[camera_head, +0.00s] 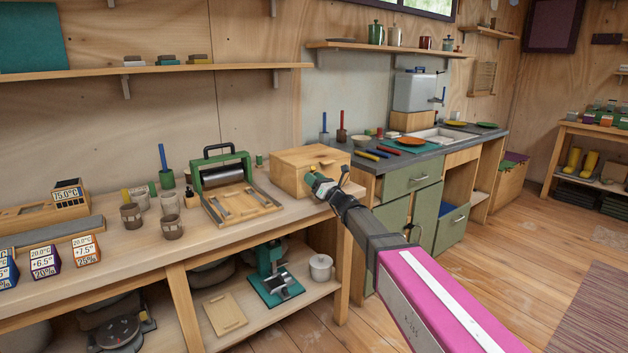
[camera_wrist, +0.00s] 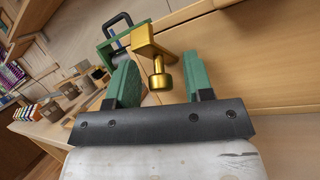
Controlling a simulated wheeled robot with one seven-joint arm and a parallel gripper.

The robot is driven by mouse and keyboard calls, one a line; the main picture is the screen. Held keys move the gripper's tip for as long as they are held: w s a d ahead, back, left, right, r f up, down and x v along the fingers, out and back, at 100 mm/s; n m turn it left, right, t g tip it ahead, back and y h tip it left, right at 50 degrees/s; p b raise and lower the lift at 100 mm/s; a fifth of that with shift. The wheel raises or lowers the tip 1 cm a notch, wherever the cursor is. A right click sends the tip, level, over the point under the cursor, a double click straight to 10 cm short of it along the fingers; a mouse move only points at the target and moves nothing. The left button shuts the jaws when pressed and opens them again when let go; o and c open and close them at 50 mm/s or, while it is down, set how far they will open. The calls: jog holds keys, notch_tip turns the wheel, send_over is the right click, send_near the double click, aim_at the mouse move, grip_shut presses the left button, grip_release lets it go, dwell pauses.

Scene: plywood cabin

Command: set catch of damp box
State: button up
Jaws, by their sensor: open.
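The damp box appears to be the closed pale wooden box (camera_head: 296,165) at the right end of the workbench. Its front fills much of the wrist view (camera_wrist: 240,55), with a seam running across it. A brass catch (camera_wrist: 153,44) with a round knob stands out from it. My gripper (camera_head: 322,184) is at the front of the box. In the wrist view my gripper (camera_wrist: 162,75) is open, with green fingers on either side of the knob. Gaps show between the knob and both fingers. In the head view my gripper hides the catch.
A green-framed press with a roller (camera_head: 222,180) stands on the bench left of the box. Cups (camera_head: 131,215) and a blue-handled brush (camera_head: 163,160) stand farther left. The sink counter (camera_head: 375,162) adjoins on the right. Open wooden floor (camera_head: 480,265) lies in front.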

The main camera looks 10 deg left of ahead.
jog(key=c, duration=0.8)
jog(key=shift+w+a+f+y, duration=0.15)
jog(key=shift+f+y, duration=0.1)
jog(key=shift+y, duration=0.15)
jog(key=shift+n+y, duration=0.3)
jog(key=shift+y, duration=0.2)
jog(key=shift+t, duration=0.4)
jog(key=o, duration=0.8)
jog(key=v, duration=1.1)
